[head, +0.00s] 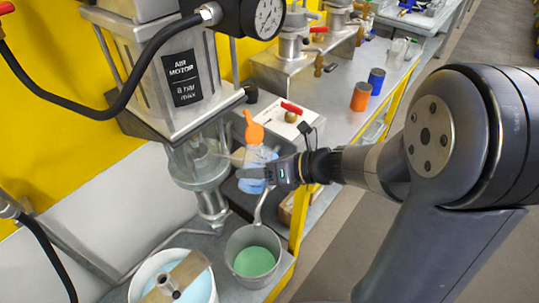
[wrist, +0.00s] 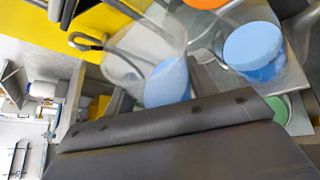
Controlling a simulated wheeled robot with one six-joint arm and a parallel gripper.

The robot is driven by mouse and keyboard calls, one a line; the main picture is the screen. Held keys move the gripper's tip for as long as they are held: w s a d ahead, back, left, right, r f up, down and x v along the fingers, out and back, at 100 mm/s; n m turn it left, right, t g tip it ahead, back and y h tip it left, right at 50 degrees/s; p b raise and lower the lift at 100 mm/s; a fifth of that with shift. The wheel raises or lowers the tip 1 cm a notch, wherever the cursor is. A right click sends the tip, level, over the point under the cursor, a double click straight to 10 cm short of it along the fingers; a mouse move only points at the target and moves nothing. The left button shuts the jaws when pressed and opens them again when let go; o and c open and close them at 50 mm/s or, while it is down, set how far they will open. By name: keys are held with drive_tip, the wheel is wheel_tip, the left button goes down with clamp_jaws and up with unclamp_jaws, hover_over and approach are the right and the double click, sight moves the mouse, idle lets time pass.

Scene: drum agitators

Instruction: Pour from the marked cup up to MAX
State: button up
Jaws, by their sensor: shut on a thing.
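My gripper (head: 276,173) is shut on a clear cup with blue liquid (head: 251,185), held above the bench to the left of my arm. In the wrist view the clear cup (wrist: 142,50) looks tilted, with blue liquid (wrist: 168,82) gathered at its lower end. Any marking or MAX line on it is too small to read.
A clear bottle with an orange top (head: 253,128) and blue liquid stands right behind the cup. A grey pot (head: 231,246) with green liquid and a white bucket (head: 134,290) stand below. The air motor (head: 184,80) rises at left. Orange and blue cups (head: 361,97) stand farther back.

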sight(250, 193)
drive_tip(key=f+b, duration=0.3)
drive_tip(key=shift+s+a+f+n, duration=0.15)
drive_tip(key=shift+s+f+n, duration=0.15)
drive_tip(key=shift+f, duration=0.05)
drive_tip(key=b, duration=0.1)
drive_tip(key=s+n+t+b, duration=0.1)
drive_tip(key=n+b, duration=0.1)
drive_tip(key=b, duration=0.1)
drive_tip(key=shift+s+a+f+t+h, duration=0.25)
drive_tip(key=shift+s+a+t+h, duration=0.05)
drive_tip(key=shift+s+a+h, duration=0.1)
drive_tip(key=n+b, duration=0.1)
drive_tip(key=t+b, duration=0.1)
drive_tip(key=b, duration=0.1)
drive_tip(key=shift+s+a+f+n+h, duration=0.1)
drive_tip(key=shift+s+a+n+h, duration=0.05)
drive_tip(key=shift+s+n+h, duration=0.2)
